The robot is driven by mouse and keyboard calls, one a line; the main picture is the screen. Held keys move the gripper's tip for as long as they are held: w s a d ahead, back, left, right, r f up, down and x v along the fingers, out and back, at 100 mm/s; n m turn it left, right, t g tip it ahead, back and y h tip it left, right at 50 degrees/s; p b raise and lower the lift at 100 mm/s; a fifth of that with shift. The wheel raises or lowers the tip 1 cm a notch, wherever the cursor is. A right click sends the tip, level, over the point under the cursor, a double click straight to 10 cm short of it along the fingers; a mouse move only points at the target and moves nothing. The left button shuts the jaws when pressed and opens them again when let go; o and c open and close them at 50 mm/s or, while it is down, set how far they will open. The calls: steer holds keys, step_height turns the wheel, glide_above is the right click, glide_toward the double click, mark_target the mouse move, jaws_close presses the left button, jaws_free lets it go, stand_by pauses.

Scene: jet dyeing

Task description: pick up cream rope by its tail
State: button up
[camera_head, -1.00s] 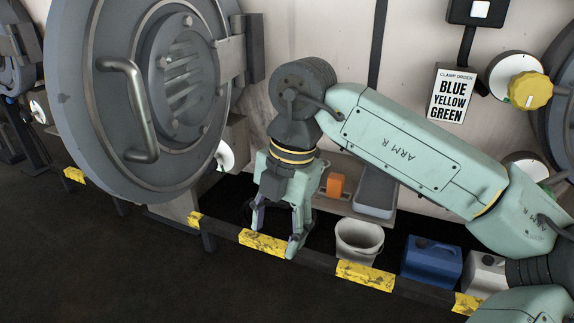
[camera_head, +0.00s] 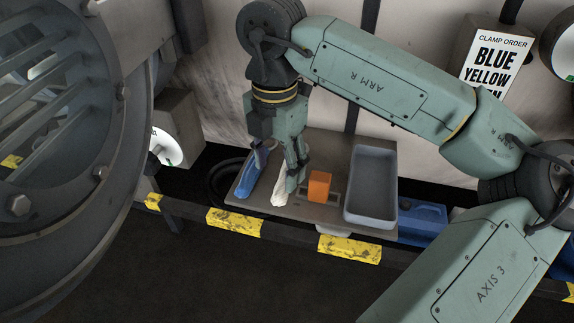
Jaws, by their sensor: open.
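A cream bundle (camera_head: 281,193), which looks like the cream rope, lies on a grey-brown shelf (camera_head: 322,213) left of the orange block. My gripper (camera_head: 275,170) points down over the shelf with its fingers spread. The right finger is in front of the cream bundle and hides part of it. The left finger is by the upper end of a blue bundle (camera_head: 248,181). I cannot tell whether either finger touches anything. Which end of the cream bundle is its tail is not clear.
An orange block (camera_head: 319,186) and a grey tray (camera_head: 370,187) stand on the shelf to the right. A large round metal door (camera_head: 60,160) fills the left. A rail with yellow markings (camera_head: 349,249) runs in front. A blue container (camera_head: 423,222) sits right of the shelf.

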mark_target(276, 194)
step_height(276, 194, down, 3)
steer(key=shift+r, duration=0.1)
steer(key=shift+w+a+f+p, duration=0.15)
steer(key=shift+f+p, duration=0.35)
steer(key=shift+f, duration=0.85)
steer(key=shift+a+f+p, duration=0.1)
steer(key=shift+f+p, duration=0.4)
steer(key=shift+f, duration=0.8)
jaws_close()
